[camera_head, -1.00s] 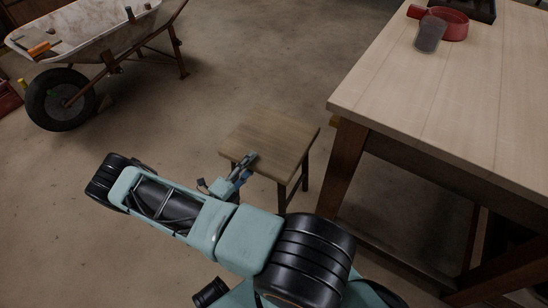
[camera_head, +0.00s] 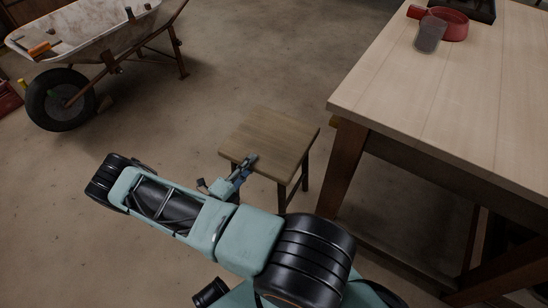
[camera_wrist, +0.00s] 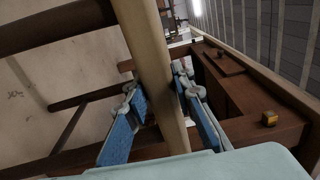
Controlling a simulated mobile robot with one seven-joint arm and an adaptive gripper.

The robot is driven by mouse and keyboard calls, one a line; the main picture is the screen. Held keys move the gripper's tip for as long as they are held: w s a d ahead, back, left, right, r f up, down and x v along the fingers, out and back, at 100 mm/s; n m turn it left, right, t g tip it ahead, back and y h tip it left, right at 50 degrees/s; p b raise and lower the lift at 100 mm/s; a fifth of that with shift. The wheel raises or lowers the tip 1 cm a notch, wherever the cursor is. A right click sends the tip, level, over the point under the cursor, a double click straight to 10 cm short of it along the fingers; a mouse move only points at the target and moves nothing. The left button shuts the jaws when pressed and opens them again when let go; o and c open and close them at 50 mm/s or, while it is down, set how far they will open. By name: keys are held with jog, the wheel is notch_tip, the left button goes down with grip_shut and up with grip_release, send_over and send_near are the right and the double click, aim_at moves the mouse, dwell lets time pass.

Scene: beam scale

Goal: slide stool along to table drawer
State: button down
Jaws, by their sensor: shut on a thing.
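The stool (camera_head: 270,140) has a square wooden seat and dark legs and stands upright on the floor, left of the table. My gripper (camera_head: 244,170) is at the near left edge of its seat. In the wrist view, the blue-padded fingers (camera_wrist: 160,122) stand either side of the pale seat (camera_wrist: 152,60), shut on its edge. The table (camera_head: 440,95) has a pale top and dark legs. A small brass-coloured knob shows on dark wood in the wrist view (camera_wrist: 269,118), apparently the table drawer (camera_wrist: 245,97); the drawer front is mostly hidden in the head view.
A wheelbarrow (camera_head: 85,45) stands at the upper left, clear of the stool. A red pan (camera_head: 452,24) and a dark cup (camera_head: 430,36) are on the table top. A narrow strip of floor separates the stool from the near table leg (camera_head: 342,165).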

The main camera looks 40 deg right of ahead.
aim_at(277, 134)
jog(key=shift+w+r, duration=0.1)
jog(key=shift+r, duration=0.3)
jog(key=shift+d, duration=0.15)
jog(key=shift+d+f, duration=0.1)
jog(key=shift+w+d, duration=0.2)
jog(key=shift+d, duration=0.25)
jog(key=shift+b+x, duration=0.4)
jog(key=shift+x, duration=1.1)
jog(key=shift+b+x, duration=1.35)
jog(key=shift+x, duration=4.4)
jog(key=shift+d+f, duration=0.15)
jog(key=shift+d, duration=0.05)
